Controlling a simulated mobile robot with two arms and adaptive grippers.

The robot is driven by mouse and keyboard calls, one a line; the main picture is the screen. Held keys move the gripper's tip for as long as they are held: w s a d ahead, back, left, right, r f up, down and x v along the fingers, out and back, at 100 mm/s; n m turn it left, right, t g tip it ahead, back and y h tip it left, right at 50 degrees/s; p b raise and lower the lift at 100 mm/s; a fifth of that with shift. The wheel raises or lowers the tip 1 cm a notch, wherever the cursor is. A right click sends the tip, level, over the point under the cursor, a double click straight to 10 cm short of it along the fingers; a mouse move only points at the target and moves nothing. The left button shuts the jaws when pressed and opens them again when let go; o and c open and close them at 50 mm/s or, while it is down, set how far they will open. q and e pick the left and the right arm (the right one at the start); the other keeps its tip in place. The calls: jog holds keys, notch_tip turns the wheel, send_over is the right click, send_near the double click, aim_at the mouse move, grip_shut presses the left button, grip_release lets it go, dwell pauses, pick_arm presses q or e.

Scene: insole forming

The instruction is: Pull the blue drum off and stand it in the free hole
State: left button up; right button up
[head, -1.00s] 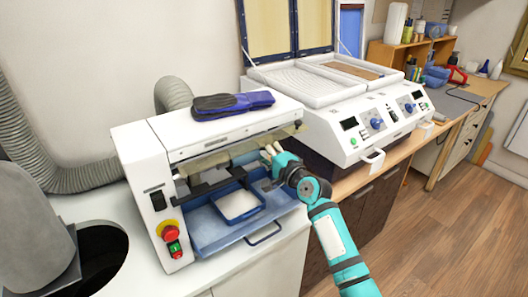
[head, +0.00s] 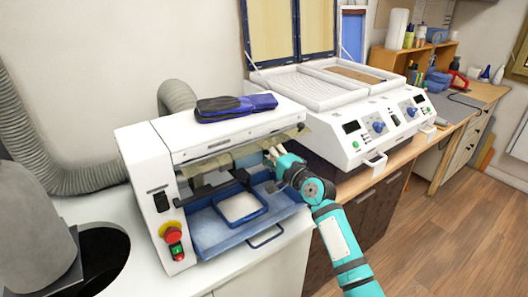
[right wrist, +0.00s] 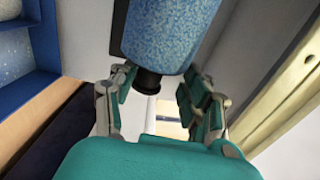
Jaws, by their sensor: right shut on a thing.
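The speckled blue drum (right wrist: 170,35) fills the top middle of the right wrist view, with a black end piece (right wrist: 148,80) facing my right gripper. My right gripper (right wrist: 160,98) has its fingers on either side of this end and is shut on the drum. In the head view the right gripper (head: 270,156) reaches into the right end of the white machine's (head: 155,160) opening. The drum is mostly hidden there under the hood and behind the gripper. My left gripper is not in view. I cannot make out a clear free hole for the drum.
A blue tray (head: 205,238) with a white pad sits at the machine's front, below the gripper. A blue and black item (head: 235,105) lies on the hood. A white two-bed press (head: 360,140) stands close on the right. A dark round opening (head: 100,262) is at lower left.

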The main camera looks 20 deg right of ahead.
jog(key=shift+w+d+f+b, duration=0.2)
jog(key=shift+w+d+f, duration=0.1)
jog(key=shift+d, duration=0.25)
jog(key=shift+w+d+f+b, duration=0.2)
jog(key=shift+d+f, duration=0.1)
jog(key=shift+d, duration=0.25)
grip_shut()
jog(key=shift+w+d+r, duration=0.15)
jog(key=shift+d, duration=0.1)
jog(key=shift+d+b, duration=0.1)
jog(key=shift+b, duration=0.25)
jog(key=shift+w+d+r, duration=0.1)
jog(key=shift+w+d, duration=0.05)
jog(key=shift+d, duration=0.05)
jog(key=shift+w+d+b, duration=0.15)
jog(key=shift+d+b, duration=0.35)
jog(key=shift+b, duration=0.05)
jog(key=shift+w+d+r, duration=0.1)
jog(key=shift+w+d, duration=0.05)
jog(key=shift+d, duration=0.2)
